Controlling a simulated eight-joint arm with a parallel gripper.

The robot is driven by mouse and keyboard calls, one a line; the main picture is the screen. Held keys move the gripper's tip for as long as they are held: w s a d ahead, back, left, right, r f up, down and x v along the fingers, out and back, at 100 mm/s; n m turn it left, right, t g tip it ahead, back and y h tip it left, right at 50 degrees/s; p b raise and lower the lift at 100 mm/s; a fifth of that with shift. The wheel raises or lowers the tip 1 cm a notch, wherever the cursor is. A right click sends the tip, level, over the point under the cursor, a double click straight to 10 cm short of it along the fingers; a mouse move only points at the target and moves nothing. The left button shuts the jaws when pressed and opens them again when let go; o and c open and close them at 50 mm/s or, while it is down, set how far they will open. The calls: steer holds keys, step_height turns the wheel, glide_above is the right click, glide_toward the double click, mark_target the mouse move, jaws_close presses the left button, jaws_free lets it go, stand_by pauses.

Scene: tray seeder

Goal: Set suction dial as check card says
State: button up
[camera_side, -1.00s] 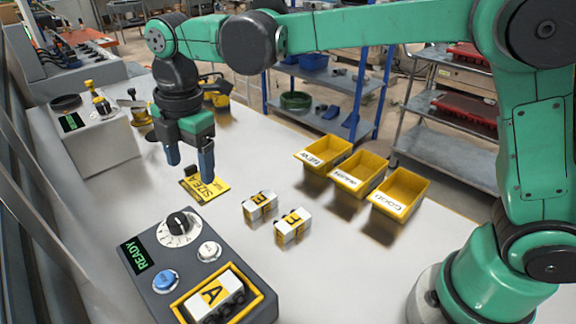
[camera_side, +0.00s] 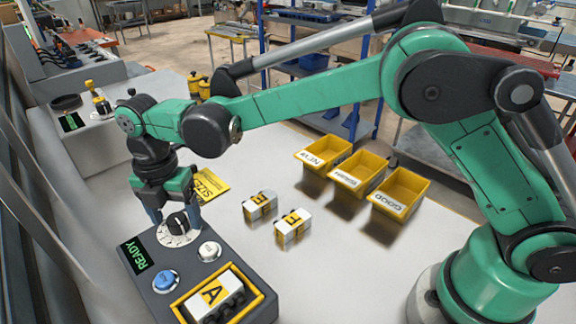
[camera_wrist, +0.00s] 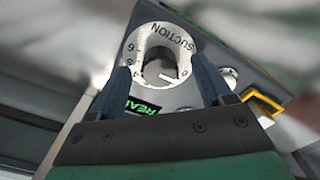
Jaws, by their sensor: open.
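The suction dial (camera_side: 178,223) is a black knob on a white scale plate on the dark control box (camera_side: 188,268). In the wrist view the plate reads SUCTION with numbers around the dial (camera_wrist: 160,60); a short white pointer mark shows near the low side, its exact reading unclear. My gripper (camera_side: 176,216) points down over the dial, open, with one finger on each side of the knob; I cannot tell whether they touch it. In the wrist view my gripper (camera_wrist: 166,85) frames the dial. The yellow check card (camera_side: 209,186) lies behind my gripper, its print partly readable as SIZE.
The box has a READY display (camera_side: 139,254), a blue button (camera_side: 165,281), a white button (camera_side: 209,250) and a yellow-framed holder (camera_side: 258,305) with a block marked A (camera_side: 214,294). Two white-and-yellow blocks (camera_side: 260,206) (camera_side: 292,226) and several yellow bins (camera_side: 400,192) stand to the right.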

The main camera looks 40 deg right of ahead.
jaws_close()
